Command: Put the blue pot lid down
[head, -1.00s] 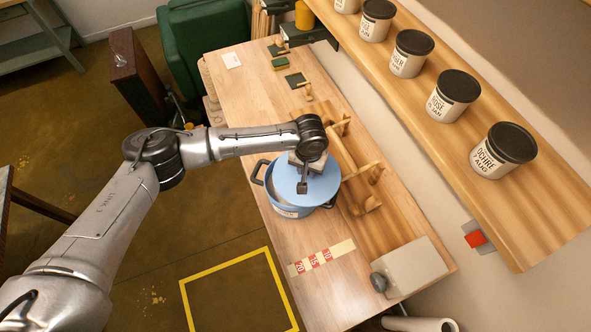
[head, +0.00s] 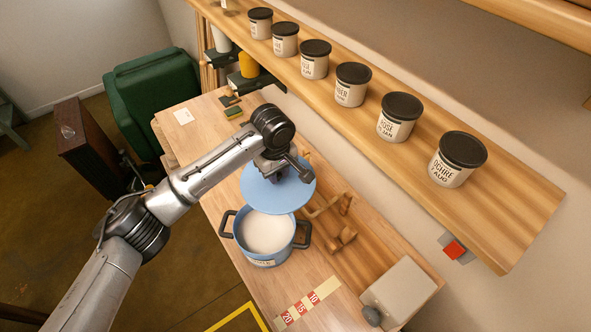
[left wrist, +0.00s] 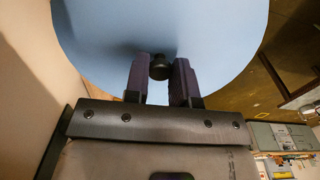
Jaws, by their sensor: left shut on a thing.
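The blue lid (head: 284,190) is held in the air above and behind the blue pot (head: 264,262). It covers part of the pot's far rim in the head view. The pot stands on the wooden table, open, with pale white contents showing. My left gripper (head: 272,172) is over the lid. In the left wrist view the gripper (left wrist: 160,72) is shut on the lid's dark knob (left wrist: 160,66), and the lid (left wrist: 160,30) fills the top of the picture. My right gripper is not in view.
A wooden rack (head: 335,222) stands right of the pot on the table (head: 215,195). A grey-white block (head: 402,292) and a red-marked strip (head: 303,302) lie at the near end. A shelf (head: 480,215) with several labelled jars runs above the right side. The table's far left part is mostly clear.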

